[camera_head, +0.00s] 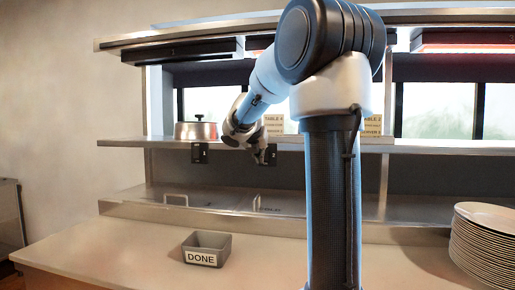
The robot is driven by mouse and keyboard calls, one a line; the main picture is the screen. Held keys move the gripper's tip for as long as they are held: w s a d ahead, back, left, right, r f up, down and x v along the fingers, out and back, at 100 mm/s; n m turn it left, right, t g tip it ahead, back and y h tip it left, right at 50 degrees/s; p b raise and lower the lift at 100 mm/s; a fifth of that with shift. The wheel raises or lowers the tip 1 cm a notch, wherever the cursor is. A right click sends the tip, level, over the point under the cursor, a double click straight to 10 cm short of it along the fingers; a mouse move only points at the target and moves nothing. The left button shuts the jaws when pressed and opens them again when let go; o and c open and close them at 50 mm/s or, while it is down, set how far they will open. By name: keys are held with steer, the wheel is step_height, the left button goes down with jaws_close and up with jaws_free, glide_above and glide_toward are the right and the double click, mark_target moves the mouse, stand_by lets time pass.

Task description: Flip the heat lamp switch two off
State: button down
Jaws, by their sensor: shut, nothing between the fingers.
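Two small black switch boxes hang from the front edge of the middle steel shelf. The left box (200,153) is marked 1 and is in clear view. The right box (272,154) is partly covered by my gripper; its number is hard to read and its lever position cannot be made out. My gripper (261,158) is shut and empty, at the left side of the right box. Whether it touches the box cannot be told.
A grey bin marked DONE (207,246) sits on the counter (110,255). A plate stack (484,244) stands at right. A dark lamp housing (183,51) hangs upper left; another (464,40) glows reddish upper right.

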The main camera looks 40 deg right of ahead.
mark_target(265, 157)
steer(key=w+d, duration=0.3)
steer(key=d, duration=0.1)
steer(key=shift+w+f, duration=0.25)
steer(key=shift+w+d+r, duration=0.2)
steer(key=shift+w+d, duration=0.05)
steer(key=shift+r, duration=0.1)
steer(key=shift+r, duration=0.7)
